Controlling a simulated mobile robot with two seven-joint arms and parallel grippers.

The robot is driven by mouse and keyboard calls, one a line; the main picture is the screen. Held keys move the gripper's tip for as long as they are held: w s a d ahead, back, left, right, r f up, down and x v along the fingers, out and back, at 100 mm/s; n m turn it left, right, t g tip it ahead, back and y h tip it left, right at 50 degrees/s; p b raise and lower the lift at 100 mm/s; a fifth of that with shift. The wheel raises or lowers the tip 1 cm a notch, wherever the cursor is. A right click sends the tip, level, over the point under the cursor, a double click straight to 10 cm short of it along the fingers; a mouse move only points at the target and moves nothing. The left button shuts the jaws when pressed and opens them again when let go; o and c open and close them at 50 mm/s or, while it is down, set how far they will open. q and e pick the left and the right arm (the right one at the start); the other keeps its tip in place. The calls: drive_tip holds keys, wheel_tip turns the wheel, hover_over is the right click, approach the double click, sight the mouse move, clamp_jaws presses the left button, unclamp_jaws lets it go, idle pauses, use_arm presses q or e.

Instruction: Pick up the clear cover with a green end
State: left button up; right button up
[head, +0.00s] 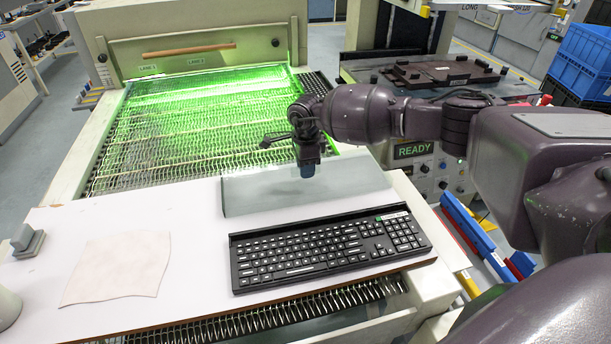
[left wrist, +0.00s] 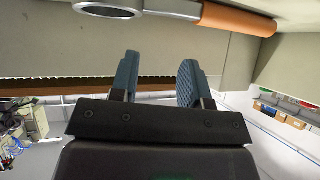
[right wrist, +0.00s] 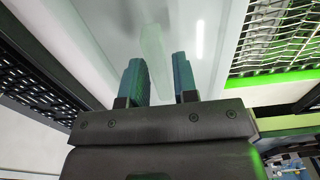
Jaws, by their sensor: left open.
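The clear cover (head: 345,188) lies as a pale, see-through panel on the white table, just behind the black keyboard (head: 330,246). I cannot make out a green end on it; a small green spot shows at the keyboard's back edge. My right gripper (head: 307,172) points down over the middle of the cover. My left gripper (left wrist: 157,65) is open and empty, seen only in the left wrist view.
A green-lit mesh conveyor (head: 190,130) runs behind the table into a beige machine. A beige cloth (head: 118,268) and a grey block (head: 27,241) are on the table's left. A machine with a READY display (head: 413,150) stands at right. Blue crates (head: 580,60) are stacked far right.

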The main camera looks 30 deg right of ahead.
clamp_jaws()
drive_tip(key=shift+r, duration=0.1)
use_arm(q)
drive_tip(key=shift+s+a+r+p, duration=0.1)
drive_tip(key=shift+s+r+p, duration=0.2)
drive_tip(key=shift+p, duration=0.35)
use_arm(e)
wheel_tip(320, 180, up, 20)
use_arm(q)
drive_tip(key=shift+w, duration=0.1)
